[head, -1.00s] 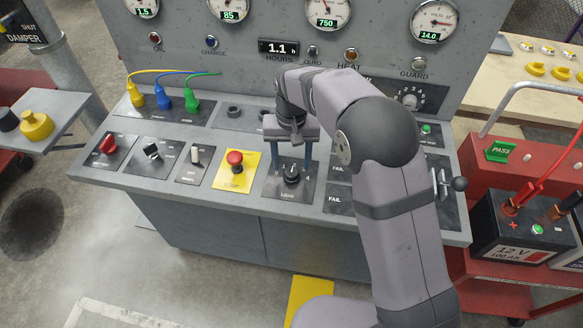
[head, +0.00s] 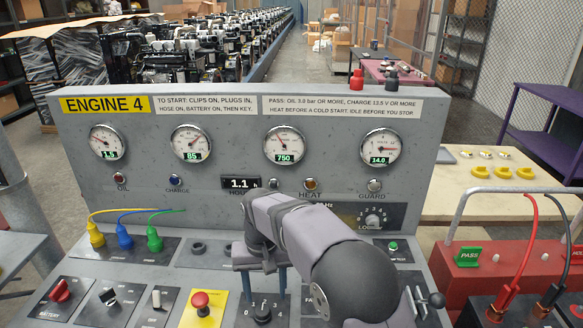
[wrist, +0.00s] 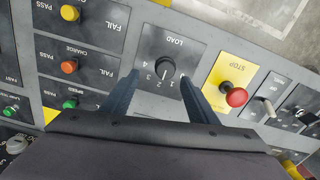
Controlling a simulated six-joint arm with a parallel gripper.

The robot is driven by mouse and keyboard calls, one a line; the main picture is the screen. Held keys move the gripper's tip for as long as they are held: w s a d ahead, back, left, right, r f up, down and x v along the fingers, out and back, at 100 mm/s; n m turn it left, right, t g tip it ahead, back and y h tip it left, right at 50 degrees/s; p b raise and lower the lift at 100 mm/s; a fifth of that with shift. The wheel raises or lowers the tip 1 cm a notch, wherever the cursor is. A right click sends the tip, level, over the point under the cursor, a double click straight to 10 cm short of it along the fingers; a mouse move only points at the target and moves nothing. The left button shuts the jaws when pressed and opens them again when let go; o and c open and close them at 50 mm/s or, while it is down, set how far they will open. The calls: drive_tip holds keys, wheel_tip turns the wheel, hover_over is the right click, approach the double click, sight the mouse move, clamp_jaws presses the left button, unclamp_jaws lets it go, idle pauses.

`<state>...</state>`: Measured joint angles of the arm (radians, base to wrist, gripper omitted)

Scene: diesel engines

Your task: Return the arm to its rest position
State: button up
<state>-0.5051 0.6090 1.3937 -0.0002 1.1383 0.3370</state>
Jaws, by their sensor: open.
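My gripper (head: 265,287) is over the sloping lower panel at the black LOAD knob (head: 263,312), pointing down. In the wrist view, my gripper (wrist: 160,82) has its two blue fingers apart, one on each side of the LOAD knob (wrist: 165,68), with clear gaps between them and the knob. It is open and holds nothing. My grey arm reaches in from the lower right of the head view and hides part of the panel.
Left of the knob are a red stop button (head: 201,302) on a yellow plate and several switches. Three coloured plugs (head: 125,240) stand behind. The gauge wall (head: 235,165) rises behind the gripper. A red cart (head: 490,255) with a battery and cables stands at right.

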drive_tip(key=s+d+f+m, duration=0.2)
drive_tip(key=s+d+f, duration=0.1)
drive_tip(key=s+d, duration=1.95)
wheel_tip(320, 180, down, 22)
drive_tip(key=w+d+b, duration=0.1)
drive_tip(key=b, duration=2)
drive_tip(key=shift+w+b, duration=0.35)
drive_tip(key=shift+b, duration=0.05)
drive_tip(key=shift+d, duration=0.1)
